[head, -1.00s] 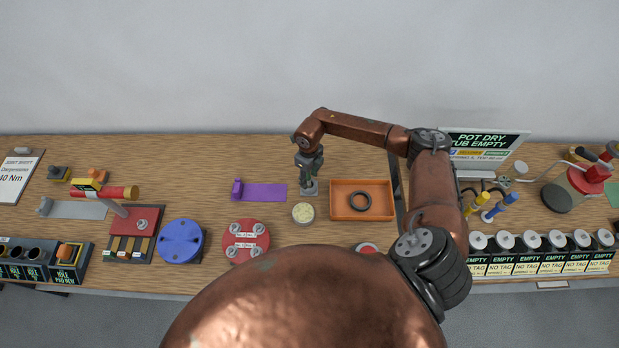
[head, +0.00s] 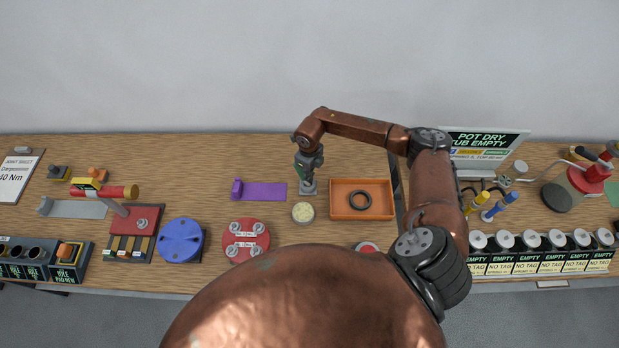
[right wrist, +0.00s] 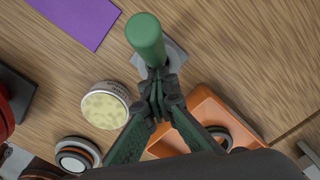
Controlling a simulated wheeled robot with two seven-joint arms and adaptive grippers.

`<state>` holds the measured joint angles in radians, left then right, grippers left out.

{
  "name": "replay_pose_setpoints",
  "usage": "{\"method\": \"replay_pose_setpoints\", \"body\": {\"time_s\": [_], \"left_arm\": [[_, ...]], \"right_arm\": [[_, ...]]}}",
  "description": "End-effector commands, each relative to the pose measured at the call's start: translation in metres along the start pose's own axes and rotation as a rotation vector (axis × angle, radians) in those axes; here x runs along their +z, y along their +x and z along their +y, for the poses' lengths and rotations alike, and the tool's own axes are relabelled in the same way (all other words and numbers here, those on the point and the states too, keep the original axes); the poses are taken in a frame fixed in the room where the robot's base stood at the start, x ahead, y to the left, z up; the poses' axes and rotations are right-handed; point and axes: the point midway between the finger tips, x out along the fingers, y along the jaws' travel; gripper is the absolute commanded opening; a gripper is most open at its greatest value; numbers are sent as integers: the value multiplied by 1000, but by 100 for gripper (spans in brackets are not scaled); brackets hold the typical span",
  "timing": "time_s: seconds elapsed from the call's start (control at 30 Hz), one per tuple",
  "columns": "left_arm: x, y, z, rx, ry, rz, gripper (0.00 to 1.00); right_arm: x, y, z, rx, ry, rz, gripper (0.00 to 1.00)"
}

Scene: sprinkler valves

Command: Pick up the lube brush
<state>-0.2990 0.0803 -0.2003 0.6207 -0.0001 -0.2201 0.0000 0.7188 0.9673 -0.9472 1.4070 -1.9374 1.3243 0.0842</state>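The lube brush (right wrist: 146,38) has a thick green handle and stands over a small grey base plate (right wrist: 175,56) on the wooden bench. My right gripper (right wrist: 156,88) points down at it, and its dark fingertips are closed together around the lower end of the handle. In the head view my right gripper (head: 308,176) is over the same base, left of the orange tray, and hides most of the brush. The brush's bristle end is hidden. My left gripper is not in view.
The orange tray (head: 340,214) with a black ring (head: 361,201) is just right of the brush. A round tin (head: 303,212) with pale contents stands close in front. A purple strip (head: 264,191) lies left, and a red disc (head: 246,259) with valves is front left.

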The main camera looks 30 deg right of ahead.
Motion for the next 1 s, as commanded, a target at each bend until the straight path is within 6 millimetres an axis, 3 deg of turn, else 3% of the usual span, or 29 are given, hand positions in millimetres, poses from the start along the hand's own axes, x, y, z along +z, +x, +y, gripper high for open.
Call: {"method": "replay_pose_setpoints", "body": {"time_s": [0.37, 0.6, 0.9, 1.0], "left_arm": [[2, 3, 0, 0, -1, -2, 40], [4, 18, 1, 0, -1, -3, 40], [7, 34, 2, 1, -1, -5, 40], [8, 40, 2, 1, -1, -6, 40]], "right_arm": [[1, -4, -1, -1, 0, -2, 0], [-1, -32, 0, -3, -3, -3, 0], [-45, -92, 35, -4, -5, -2, 0], [-64, -101, 51, -3, -5, -1, 0]]}}
